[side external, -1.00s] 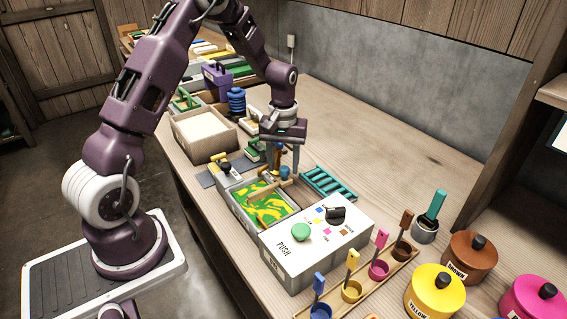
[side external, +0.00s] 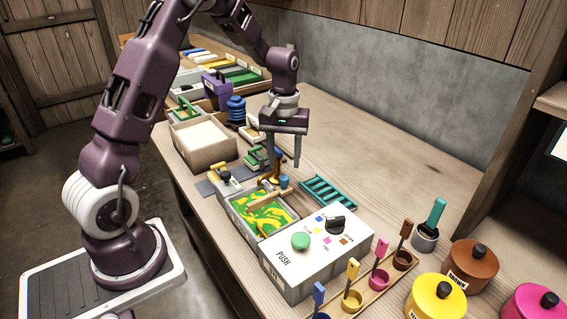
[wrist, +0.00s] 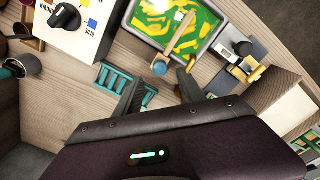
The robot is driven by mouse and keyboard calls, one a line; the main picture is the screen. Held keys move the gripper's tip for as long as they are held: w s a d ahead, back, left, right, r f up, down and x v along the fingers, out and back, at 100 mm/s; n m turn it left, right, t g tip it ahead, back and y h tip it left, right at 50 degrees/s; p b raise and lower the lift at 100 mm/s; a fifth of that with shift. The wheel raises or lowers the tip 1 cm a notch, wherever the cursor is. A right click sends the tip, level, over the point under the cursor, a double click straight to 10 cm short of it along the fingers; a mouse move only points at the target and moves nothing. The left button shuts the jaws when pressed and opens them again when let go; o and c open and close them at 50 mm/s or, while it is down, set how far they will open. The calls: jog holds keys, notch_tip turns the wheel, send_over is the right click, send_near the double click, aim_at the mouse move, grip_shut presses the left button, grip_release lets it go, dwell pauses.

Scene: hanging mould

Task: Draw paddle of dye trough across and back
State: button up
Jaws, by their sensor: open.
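The dye trough (side external: 240,224) is a grey open box holding green and yellow marbled dye; it also shows at the top of the wrist view (wrist: 137,33). Its wooden paddle (side external: 272,194) lies across the dye and ends in a blue knob (side external: 283,182) beyond the trough's far long side. In the wrist view the knob (wrist: 160,68) lies between my fingers' lines, slightly ahead of the tips. My gripper (side external: 285,165) is open and empty, pointing down above the knob and apart from it.
A white box with a green PUSH button (side external: 300,241) adjoins the trough's near end. A teal rack (side external: 328,191) lies to the right. A tray of sand-coloured material (side external: 204,151) stands behind. Colour cups and lidded pots (side external: 436,299) fill the front right. The bench towards the wall is clear.

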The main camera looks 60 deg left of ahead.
aim_at(284, 177)
notch_tip(284, 177, down, 6)
jog(key=shift+r, duration=0.25)
jog(key=shift+c, duration=0.2)
grip_shut()
dwell(1.1)
